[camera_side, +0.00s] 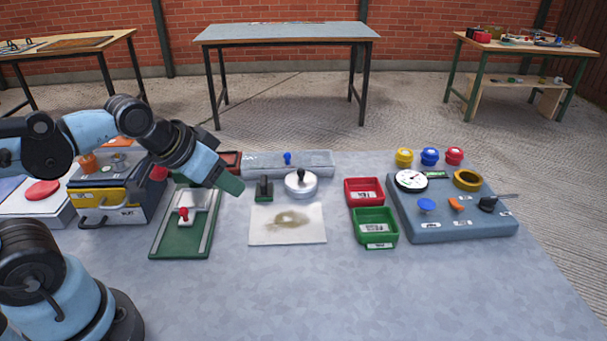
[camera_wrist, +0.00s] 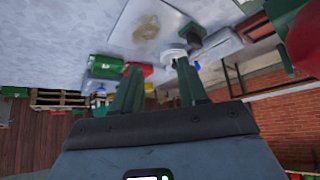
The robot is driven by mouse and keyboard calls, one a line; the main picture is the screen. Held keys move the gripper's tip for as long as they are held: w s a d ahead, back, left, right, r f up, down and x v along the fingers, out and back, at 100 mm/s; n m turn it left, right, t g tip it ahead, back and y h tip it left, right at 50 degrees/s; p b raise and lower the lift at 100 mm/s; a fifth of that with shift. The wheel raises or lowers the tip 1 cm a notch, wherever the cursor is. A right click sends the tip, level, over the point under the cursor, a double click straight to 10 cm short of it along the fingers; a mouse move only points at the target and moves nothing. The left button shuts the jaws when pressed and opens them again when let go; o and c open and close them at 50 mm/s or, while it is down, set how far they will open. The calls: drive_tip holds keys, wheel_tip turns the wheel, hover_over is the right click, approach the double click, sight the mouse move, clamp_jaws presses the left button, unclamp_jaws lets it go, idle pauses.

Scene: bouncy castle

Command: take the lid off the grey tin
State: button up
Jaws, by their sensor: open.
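The grey tin (camera_side: 301,186) is a low round tin standing upright on the table, behind the stained white sheet. Its lid (camera_side: 300,178) is on it and has a dark knob on top. In the wrist view the tin (camera_wrist: 172,54) shows small, close to the tip of one finger, with its knob not clear. My gripper (camera_side: 233,185) is to the left of the tin in the side view, above the table and apart from the tin. Its two green fingers (camera_wrist: 156,68) are spread with nothing between them in the wrist view.
A dark green block with a handle (camera_side: 264,190) stands between my gripper and the tin. A long grey box with a blue knob (camera_side: 318,163) lies behind. Red (camera_side: 363,184) and green (camera_side: 368,215) trays stand right. A green board (camera_side: 170,240) lies left. The front table is clear.

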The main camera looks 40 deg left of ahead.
drive_tip(key=o, duration=1.1)
drive_tip(key=shift+w, duration=0.1)
drive_tip(key=w+r+g, duration=0.2)
drive_tip(key=w+r, duration=0.2)
drive_tip(key=w, duration=0.1)
drive_tip(key=n+g, duration=0.4)
drive_tip(key=g, duration=0.1)
hover_over(301, 171)
wheel_tip(301, 171, down, 4)
drive_tip(key=f, duration=1.1)
drive_tip(key=shift+w+a+f, duration=0.15)
drive_tip(key=shift+w+f, duration=0.05)
